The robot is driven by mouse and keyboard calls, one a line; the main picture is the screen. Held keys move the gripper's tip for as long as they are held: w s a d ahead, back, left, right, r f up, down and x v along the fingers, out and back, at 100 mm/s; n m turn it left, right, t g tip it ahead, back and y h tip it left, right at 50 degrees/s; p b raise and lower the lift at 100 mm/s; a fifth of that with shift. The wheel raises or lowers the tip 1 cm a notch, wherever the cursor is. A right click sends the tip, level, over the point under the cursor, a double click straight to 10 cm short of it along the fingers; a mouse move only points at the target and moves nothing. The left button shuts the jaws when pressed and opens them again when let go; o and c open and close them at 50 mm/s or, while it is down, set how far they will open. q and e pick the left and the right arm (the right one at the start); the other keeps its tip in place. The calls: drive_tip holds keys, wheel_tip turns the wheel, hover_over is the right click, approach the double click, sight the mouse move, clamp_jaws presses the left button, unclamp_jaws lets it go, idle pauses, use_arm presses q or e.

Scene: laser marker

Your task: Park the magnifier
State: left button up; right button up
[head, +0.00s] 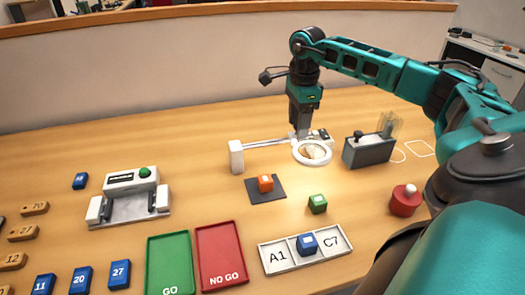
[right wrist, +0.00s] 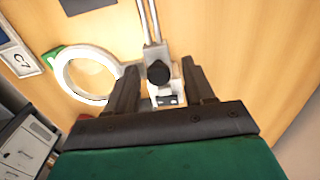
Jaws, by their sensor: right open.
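The magnifier is a white ring lens (head: 312,163) on a thin metal arm (head: 268,142), which runs left to a white post (head: 236,157). In the right wrist view, the ring (right wrist: 60,82) is left of a black knob (right wrist: 158,73) on a white bracket at the arm's end. My right gripper (head: 301,132) points down over that end of the arm. Its jaws are open, with fingers on either side of the knob and bracket; I cannot tell whether they touch. My left gripper is not in view.
White outlines (head: 421,148) mark the table farther right.

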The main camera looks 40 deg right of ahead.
drive_tip(key=shift+s+a+f, duration=0.2)
drive_tip(key=shift+s+f, duration=0.05)
drive_tip(key=shift+f, duration=0.45)
drive_tip(key=r+p, duration=0.4)
drive_tip(key=r, duration=0.1)
drive_tip(key=shift+w+d+p, duration=0.1)
drive_tip(key=shift+d+p, duration=0.1)
drive_tip(key=shift+p, duration=0.15)
drive_tip(key=shift+r, duration=1)
